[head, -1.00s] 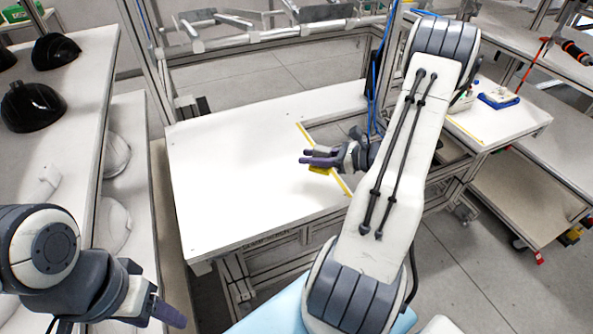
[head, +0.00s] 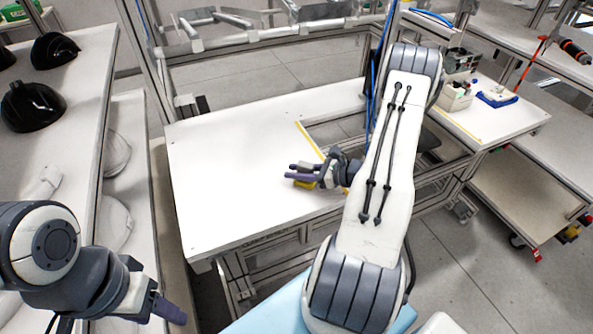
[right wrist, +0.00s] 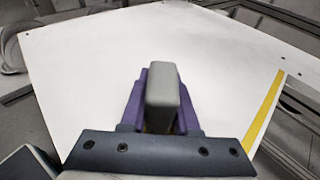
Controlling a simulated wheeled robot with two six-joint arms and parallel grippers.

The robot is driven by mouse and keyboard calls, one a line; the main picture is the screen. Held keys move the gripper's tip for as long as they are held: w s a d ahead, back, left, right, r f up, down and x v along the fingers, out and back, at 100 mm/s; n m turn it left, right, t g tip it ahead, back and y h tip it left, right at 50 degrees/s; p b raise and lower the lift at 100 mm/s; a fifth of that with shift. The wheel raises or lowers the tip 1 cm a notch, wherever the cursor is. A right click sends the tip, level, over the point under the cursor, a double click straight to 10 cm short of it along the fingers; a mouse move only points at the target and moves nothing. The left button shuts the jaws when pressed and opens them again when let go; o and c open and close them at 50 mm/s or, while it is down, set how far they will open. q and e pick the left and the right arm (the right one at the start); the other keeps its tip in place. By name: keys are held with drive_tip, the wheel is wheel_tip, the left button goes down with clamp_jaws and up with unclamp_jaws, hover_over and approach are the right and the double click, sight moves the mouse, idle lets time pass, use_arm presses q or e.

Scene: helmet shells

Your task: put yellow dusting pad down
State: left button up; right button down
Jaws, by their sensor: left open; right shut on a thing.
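The yellow dusting pad (head: 304,185) shows as a small yellow patch under my right gripper (head: 297,175) in the head view. That gripper is shut on it, over the white table; whether the pad touches the tabletop I cannot tell. In the right wrist view a grey block (right wrist: 163,95) stands between the purple fingers, with only a sliver of yellow below it. My left gripper (head: 168,309) is open at the lower left, apart from the table.
The white table (head: 225,160) is bare around the right gripper. A yellow strip (head: 308,139) runs beside a rectangular opening at its right. Black helmet shells (head: 32,106) sit on the left shelf. A grey bin (head: 455,98) and blue tray (head: 497,97) stand at the right.

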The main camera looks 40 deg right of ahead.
drive_tip(key=c, duration=0.7)
unclamp_jaws()
drive_tip(key=shift+o, duration=0.2)
drive_tip(key=shift+r, duration=0.2)
drive_tip(key=b+v, duration=0.1)
drive_tip(key=v, duration=1.1)
